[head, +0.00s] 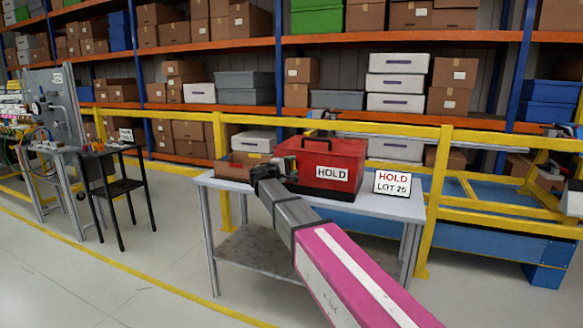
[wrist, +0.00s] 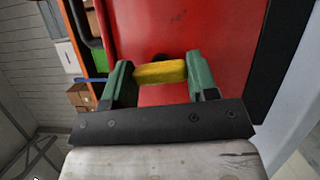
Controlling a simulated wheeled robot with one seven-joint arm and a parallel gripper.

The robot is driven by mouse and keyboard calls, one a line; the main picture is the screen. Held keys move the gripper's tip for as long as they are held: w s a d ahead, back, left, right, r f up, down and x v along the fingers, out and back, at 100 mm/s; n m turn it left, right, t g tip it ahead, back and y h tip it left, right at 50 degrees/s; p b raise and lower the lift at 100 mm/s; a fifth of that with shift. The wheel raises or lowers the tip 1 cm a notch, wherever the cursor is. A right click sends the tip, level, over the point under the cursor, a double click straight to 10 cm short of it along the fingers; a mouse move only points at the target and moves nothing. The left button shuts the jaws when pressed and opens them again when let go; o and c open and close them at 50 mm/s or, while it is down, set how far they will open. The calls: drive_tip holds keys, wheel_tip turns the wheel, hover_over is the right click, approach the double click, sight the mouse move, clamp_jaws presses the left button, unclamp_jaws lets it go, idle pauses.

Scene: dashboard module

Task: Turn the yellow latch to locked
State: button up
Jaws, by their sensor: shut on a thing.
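The yellow latch (wrist: 160,72) sits against the red face of the box in the wrist view. It lies crosswise between the two green fingertips of my gripper (wrist: 158,78), which are shut on its ends. A dark round spot shows just above the latch, on the red face. In the head view the red box (head: 308,158) with a HOLD label and black handle stands on a table. My gripper (head: 262,176) is at the box's left end there; the latch is hidden from that view.
The grey table (head: 373,200) also bears a HOLD LOT 25 sign (head: 392,184) at right and an open brown box (head: 237,168) at left. A yellow rail (head: 437,200) runs behind. A black stand (head: 112,180) is at left, with clear floor between.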

drive_tip(key=shift+m, duration=0.5)
drive_tip(key=o, duration=0.9)
drive_tip(key=v, duration=1)
drive_tip(key=shift+s+a+r, duration=0.2)
drive_tip(key=shift+s+a, duration=0.1)
